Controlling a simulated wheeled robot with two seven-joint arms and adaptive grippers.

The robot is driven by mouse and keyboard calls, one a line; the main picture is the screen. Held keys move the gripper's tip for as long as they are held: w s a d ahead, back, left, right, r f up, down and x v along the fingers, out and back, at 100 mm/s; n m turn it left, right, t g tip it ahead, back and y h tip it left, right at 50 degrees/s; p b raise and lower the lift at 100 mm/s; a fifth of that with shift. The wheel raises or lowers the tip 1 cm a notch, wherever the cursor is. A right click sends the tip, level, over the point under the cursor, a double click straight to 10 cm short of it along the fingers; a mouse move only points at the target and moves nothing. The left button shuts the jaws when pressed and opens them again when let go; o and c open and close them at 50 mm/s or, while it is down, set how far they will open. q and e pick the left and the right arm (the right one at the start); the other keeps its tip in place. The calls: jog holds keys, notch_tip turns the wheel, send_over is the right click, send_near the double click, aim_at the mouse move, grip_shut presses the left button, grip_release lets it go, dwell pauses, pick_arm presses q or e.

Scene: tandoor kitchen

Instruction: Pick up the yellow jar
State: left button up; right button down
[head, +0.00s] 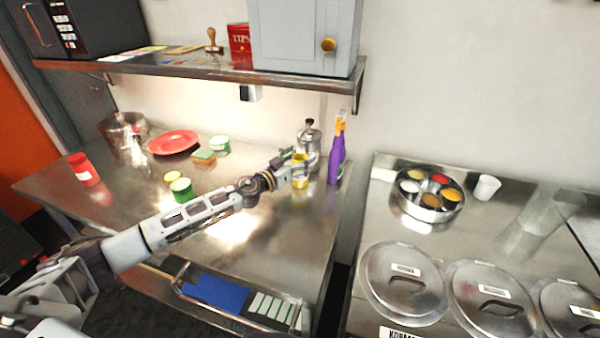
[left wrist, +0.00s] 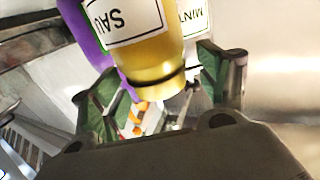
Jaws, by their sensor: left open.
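The yellow jar (head: 300,184) stands on the steel table near its right end, partly covered by my left gripper (head: 296,168) in the head view. In the left wrist view the yellow jar (left wrist: 157,57) appears upside down, with a white label reading "SAU". It sits between the two open green-padded fingers of my left gripper (left wrist: 155,85). I cannot tell whether either finger touches it. My right gripper is not in view.
A shelf (head: 200,68) hangs above; the front table middle is clear.

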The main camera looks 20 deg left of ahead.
pick_arm(q)
jog(key=shift+w+d, duration=0.15)
jog(key=shift+w, duration=0.15)
jog(key=shift+c, duration=0.3)
grip_shut()
dwell(0.4)
jog(key=shift+r, duration=0.25)
